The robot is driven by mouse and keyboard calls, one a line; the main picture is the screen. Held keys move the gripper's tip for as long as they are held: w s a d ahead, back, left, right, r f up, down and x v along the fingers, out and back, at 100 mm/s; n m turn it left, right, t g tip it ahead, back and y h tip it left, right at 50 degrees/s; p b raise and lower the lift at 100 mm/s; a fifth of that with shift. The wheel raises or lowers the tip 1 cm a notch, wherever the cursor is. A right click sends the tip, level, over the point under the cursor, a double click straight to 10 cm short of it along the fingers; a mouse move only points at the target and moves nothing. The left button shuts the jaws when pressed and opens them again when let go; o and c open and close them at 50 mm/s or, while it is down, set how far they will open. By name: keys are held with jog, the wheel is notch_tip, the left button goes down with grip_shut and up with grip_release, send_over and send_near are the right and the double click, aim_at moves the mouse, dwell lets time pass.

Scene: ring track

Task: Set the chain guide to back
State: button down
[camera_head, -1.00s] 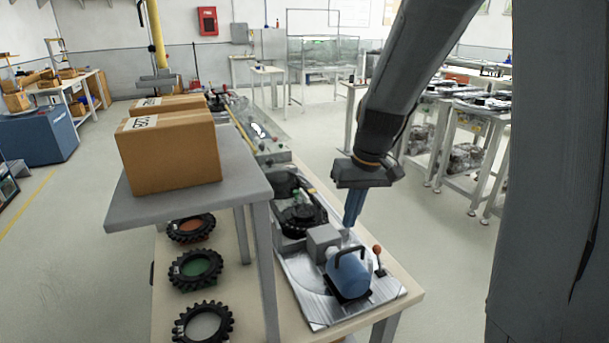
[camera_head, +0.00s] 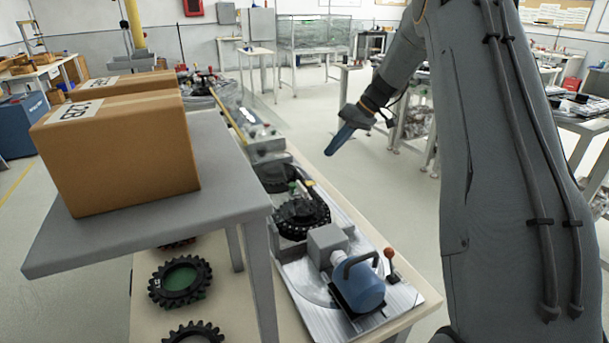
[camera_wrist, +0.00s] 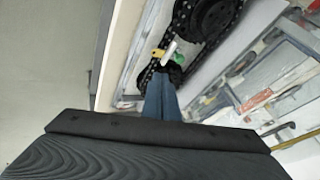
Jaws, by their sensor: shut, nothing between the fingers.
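My gripper (camera_head: 329,152) is shut and empty, held in the air right of the bench. In the wrist view its blue fingertips (camera_wrist: 161,78) overlap the chain area. A black chain (camera_wrist: 146,75) runs round a large dark sprocket (camera_wrist: 203,18) and a smaller one (camera_wrist: 172,72). Between them a small white lever (camera_wrist: 168,49), seemingly the chain guide, points up and right, between a yellow marker (camera_wrist: 158,54) and a green marker (camera_wrist: 181,58). I cannot read which marker means back. In the head view the green marker (camera_head: 292,187) shows small above the black chain wheel (camera_head: 302,214).
A blue machine with a handle (camera_head: 357,285) and a red-knobbed lever (camera_head: 390,262) stand at the bench's near end. A raised grey shelf (camera_head: 225,180) with cardboard boxes (camera_head: 120,150) overhangs the left side. Toothed black rings (camera_head: 180,280) lie below. Right of the bench is open floor.

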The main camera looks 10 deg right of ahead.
jog(key=p, duration=0.3)
send_near(293, 183)
jog(key=w+d+f, duration=0.1)
jog(key=f, duration=0.1)
jog(key=w+d+f, duration=0.1)
jog(key=w+f, duration=0.1)
jog(key=shift+d, duration=0.25)
jog(key=a, duration=0.1)
jog(key=a+p, duration=0.1)
jog(key=s+a+f+p, duration=0.1)
jog(key=shift+s+a+f+p, duration=0.1)
jog(key=shift+a+f+p, duration=0.2)
jog(key=shift+a, duration=0.3)
jog(key=shift+s+a+b, duration=0.2)
jog(key=shift+a+b, duration=0.55)
jog(key=shift+a, duration=0.25)
jog(key=shift+d, duration=0.1)
